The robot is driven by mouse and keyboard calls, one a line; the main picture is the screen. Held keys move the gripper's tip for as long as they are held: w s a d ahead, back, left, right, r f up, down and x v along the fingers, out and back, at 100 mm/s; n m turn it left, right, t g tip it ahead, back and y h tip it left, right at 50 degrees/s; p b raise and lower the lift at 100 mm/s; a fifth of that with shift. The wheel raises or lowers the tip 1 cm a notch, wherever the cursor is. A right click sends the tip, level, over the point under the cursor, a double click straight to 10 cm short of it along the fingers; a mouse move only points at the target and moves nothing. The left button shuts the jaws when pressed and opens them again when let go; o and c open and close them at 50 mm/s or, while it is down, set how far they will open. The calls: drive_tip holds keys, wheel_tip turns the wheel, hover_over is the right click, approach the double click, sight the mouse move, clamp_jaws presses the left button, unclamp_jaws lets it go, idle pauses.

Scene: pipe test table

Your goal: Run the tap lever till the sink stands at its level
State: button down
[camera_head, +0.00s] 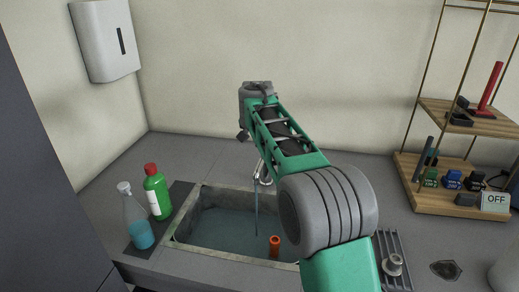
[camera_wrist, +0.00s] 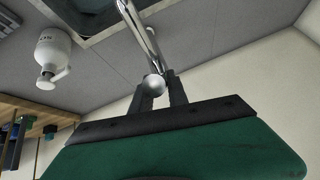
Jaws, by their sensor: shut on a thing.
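The sink (camera_head: 186,222) is a grey basin set in the counter with bluish water in it. A thin stream of water (camera_head: 256,212) falls from the chrome tap (camera_head: 264,173). A red-orange cylinder (camera_head: 275,246) stands up in the basin near its front edge; I cannot tell its depth in the water. In the wrist view, the dark fingers of my gripper (camera_wrist: 162,92) are shut on the tap lever, whose round silver knob (camera_wrist: 154,84) shows between them. The chrome tap pipe (camera_wrist: 139,32) rises behind it. In the head view my arm hides the lever and fingertips.
A flask of blue liquid (camera_head: 141,232) and a green bottle (camera_head: 157,190) stand left of the sink. A drain rack (camera_head: 398,245) lies on the right, and a wooden shelf (camera_head: 450,203) with small items stands behind. A white pump bottle (camera_wrist: 52,55) shows in the wrist view.

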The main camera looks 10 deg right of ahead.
drive_tip(key=b, duration=0.1)
drive_tip(key=f+t+b, duration=0.1)
drive_tip(key=b, duration=0.1)
drive_tip(key=f+b, duration=0.1)
drive_tip(key=b, duration=0.1)
drive_tip(key=shift+s+a+f+t, duration=0.15)
drive_tip(key=shift+s+a+t, duration=0.15)
drive_tip(key=shift+s+a, duration=0.05)
drive_tip(key=shift+s+h+b, duration=0.1)
drive_tip(key=shift+h+b, duration=0.2)
drive_tip(key=shift+b, duration=0.5)
drive_tip(key=c, duration=1.5)
unclamp_jaws()
drive_tip(key=shift+a, duration=0.1)
drive_tip(key=shift+o, duration=1)
drive_tip(key=v, duration=0.8)
